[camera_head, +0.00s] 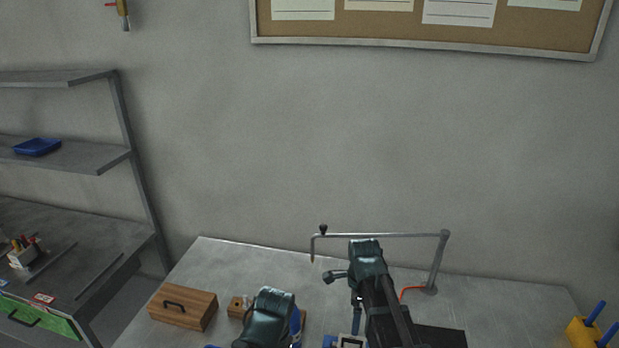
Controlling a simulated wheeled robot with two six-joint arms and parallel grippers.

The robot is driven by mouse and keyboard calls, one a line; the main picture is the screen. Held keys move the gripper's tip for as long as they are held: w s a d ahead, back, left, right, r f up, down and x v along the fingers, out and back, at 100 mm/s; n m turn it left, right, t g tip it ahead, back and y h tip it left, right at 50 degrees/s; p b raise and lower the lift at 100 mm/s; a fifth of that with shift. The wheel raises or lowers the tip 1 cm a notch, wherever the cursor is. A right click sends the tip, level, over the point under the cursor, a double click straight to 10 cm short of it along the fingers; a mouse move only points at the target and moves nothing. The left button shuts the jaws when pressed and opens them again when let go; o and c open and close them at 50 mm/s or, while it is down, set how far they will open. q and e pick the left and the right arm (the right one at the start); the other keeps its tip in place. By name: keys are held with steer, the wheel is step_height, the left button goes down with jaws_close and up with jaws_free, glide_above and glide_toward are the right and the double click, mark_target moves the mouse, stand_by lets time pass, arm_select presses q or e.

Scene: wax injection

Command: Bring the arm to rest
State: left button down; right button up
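My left arm (265,319) shows as a dark green rounded link at the bottom of the picture, over the front of the grey table. My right arm (368,260) reaches up from the bottom edge over the middle of the table, with a dark green rounded end and black links. I can make out no fingertips of either gripper. What lies under and behind both arms is hidden.
A wooden box (182,307) with a black handle and a small wooden block (238,307) stand left on the table (500,298). A thin metal stand (438,262) rises behind my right arm. A yellow holder (580,333) with blue handles stands right. Shelves (75,153) are at left.

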steer(key=s+n, duration=0.8)
steer(key=n, duration=1.2)
steer(key=s+a+f+n+h+b, duration=0.1)
steer(key=s+a+f+n+b, duration=0.3)
steer(key=a, duration=0.6)
step_height(320, 180, down, 3)
steer(key=s+b, duration=0.2)
steer(key=b, duration=0.1)
steer(key=shift+a, duration=0.25)
steer(key=shift+s, duration=0.1)
